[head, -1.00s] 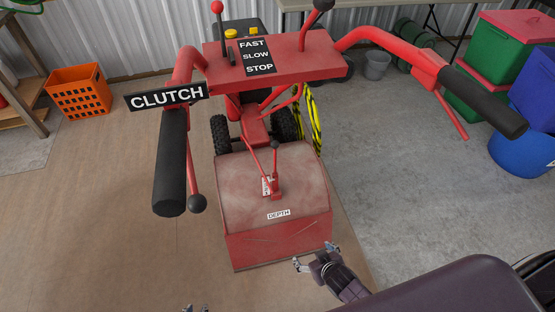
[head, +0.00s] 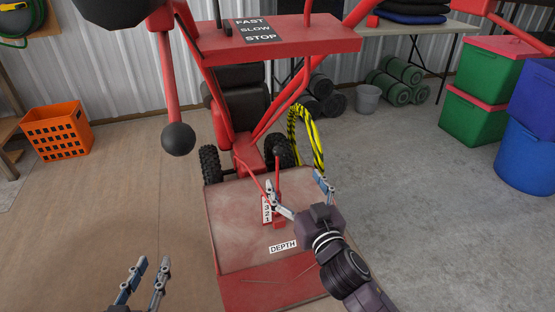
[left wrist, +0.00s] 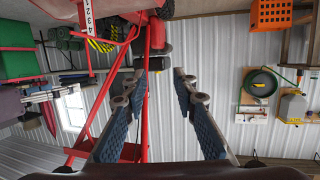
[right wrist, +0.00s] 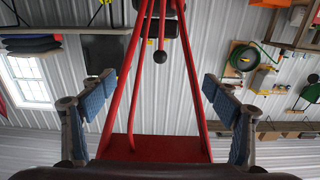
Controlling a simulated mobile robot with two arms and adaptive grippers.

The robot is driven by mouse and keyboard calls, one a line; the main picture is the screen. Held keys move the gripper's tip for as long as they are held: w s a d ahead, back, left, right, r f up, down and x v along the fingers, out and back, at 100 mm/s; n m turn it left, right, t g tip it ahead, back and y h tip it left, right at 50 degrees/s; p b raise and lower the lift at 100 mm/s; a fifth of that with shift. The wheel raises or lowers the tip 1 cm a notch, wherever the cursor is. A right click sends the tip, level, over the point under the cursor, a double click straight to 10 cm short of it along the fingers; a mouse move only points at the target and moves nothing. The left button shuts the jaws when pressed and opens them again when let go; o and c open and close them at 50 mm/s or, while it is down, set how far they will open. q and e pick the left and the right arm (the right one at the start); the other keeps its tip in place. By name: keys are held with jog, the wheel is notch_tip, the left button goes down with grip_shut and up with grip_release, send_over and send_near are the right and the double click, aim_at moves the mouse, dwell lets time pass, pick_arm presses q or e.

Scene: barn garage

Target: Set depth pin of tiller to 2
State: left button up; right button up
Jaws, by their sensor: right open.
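The red tiller's hood (head: 235,225) carries a DEPTH label (head: 283,247) and a white number plate (head: 267,210) with digits. The plate also shows inverted in the left wrist view (left wrist: 86,15). A red depth lever with a black ball knob (head: 279,150) rises beside the plate; I cannot tell which digit it is set at. My right gripper (head: 296,184) is open over the hood, close to the lever. In the right wrist view, a black knob (right wrist: 160,57) appears between its spread fingers, apart from both. My left gripper (head: 152,264) is open and empty, left of the hood.
The tiller's control panel (head: 275,42) and handlebars overhang the hood. A black ball on a red rod (head: 178,139) hangs at the left. An orange crate (head: 57,131) stands at the left; green bins (head: 472,121) are at the right.

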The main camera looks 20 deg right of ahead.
aim_at(279, 154)
jog(key=w+b, duration=0.1)
jog(key=w, duration=0.5)
jog(key=shift+w+a, duration=0.1)
jog(key=shift+w, duration=0.2)
jog(key=w, duration=0.5)
jog(key=shift+a, duration=0.1)
pick_arm(q)
notch_tip(279, 154, up, 9)
jog(key=w+d+t+h, duration=0.1)
jog(key=t, duration=0.3)
jog(key=shift+d+r+t+h+b, duration=0.15)
jog(key=shift+d+t+h+b, duration=0.15)
jog(key=shift+t+b, duration=0.1)
pick_arm(e)
jog(key=shift+w, duration=1.1)
grip_shut()
